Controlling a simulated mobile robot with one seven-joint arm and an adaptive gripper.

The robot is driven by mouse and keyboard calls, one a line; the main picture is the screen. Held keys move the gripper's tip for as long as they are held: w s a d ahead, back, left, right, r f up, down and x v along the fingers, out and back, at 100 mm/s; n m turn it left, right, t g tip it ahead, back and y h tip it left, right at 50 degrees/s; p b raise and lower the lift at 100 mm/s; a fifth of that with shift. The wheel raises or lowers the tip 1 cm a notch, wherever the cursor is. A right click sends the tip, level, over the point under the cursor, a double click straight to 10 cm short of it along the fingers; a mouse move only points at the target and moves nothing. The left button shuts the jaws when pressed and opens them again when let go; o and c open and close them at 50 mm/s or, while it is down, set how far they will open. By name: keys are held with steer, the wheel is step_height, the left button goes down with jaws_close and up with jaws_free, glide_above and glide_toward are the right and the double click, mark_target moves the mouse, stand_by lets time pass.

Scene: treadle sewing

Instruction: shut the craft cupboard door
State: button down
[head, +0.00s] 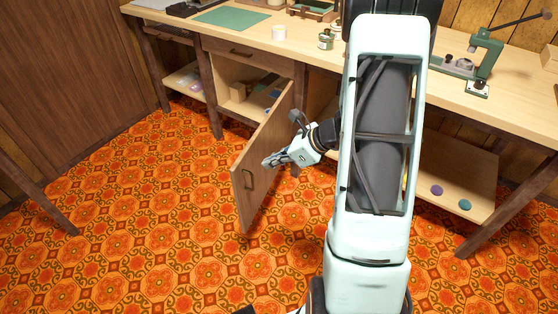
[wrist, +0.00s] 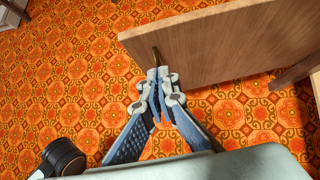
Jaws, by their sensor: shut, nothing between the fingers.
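The craft cupboard door (head: 262,150) stands wide open, swung out from the cupboard (head: 232,80) under the bench. Its hinged side is at the bench and its free edge is toward me. A dark bar handle (head: 248,180) is on the face turned to my gripper, near the free edge. My gripper (head: 267,162) is shut and empty at that face, close to the handle. In the wrist view my fingertips (wrist: 160,73) are together just by the handle (wrist: 155,54) and the edge of the door (wrist: 225,45). I cannot tell whether they touch.
Inside the cupboard are small wooden blocks (head: 238,92). A drawer (head: 240,52) above the opening is shut. The bench top (head: 300,47) holds a green mat (head: 232,17), a jar (head: 326,39) and a green press (head: 483,60). The patterned floor (head: 150,220) left of the door is clear.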

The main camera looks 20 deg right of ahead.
mark_target(243, 165)
steer(key=shift+w+a+f+b, duration=0.25)
steer(key=shift+w+a+f, duration=0.15)
steer(key=shift+w+a, duration=0.4)
steer(key=shift+w+a+f+b, duration=0.3)
steer(key=shift+w+a+f, duration=0.15)
steer(key=shift+w+a, duration=0.3)
steer(key=shift+w+a+f+b, duration=0.25)
steer(key=shift+w+a+f, duration=0.15)
steer(key=shift+w+a, duration=0.35)
steer(key=shift+a, duration=0.1)
